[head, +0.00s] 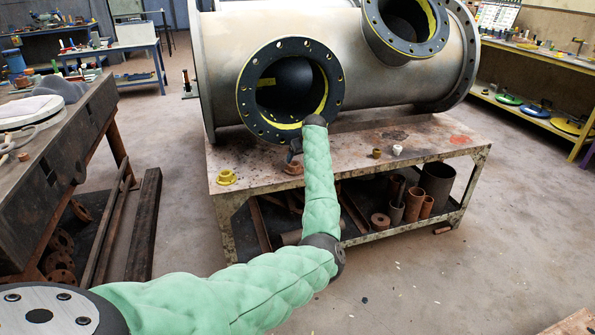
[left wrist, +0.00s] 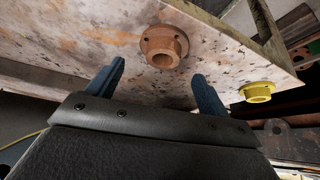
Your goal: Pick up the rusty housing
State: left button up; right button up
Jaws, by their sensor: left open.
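The rusty housing (left wrist: 163,47) is a brown flanged ring with a short hollow neck. It sits on the worn tabletop. In the head view, part of the rusty housing (head: 293,168) shows on the table under the big pipe, partly covered by my gripper. My left gripper (head: 295,150) is at the end of the green-sleeved arm, close to the housing. In the left wrist view, the left gripper (left wrist: 157,85) has its two blue fingers apart with nothing between them, and the housing lies just beyond the fingertips. My right gripper is not in view.
A yellow housing (head: 226,177) stands near the table's left front corner. A large flanged pipe (head: 310,60) fills the back of the table (head: 440,140). Two small fittings (head: 397,150) stand to the right. Rusty tubes (head: 413,205) are on the shelf below.

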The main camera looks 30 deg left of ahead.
aim_at(295, 164)
pick_arm(q)
jog(key=x, duration=0.7)
jog(key=shift+s+a+f, duration=0.2)
jog(key=shift+a, duration=0.1)
jog(key=c, duration=0.9)
jog(key=shift+r, duration=0.1)
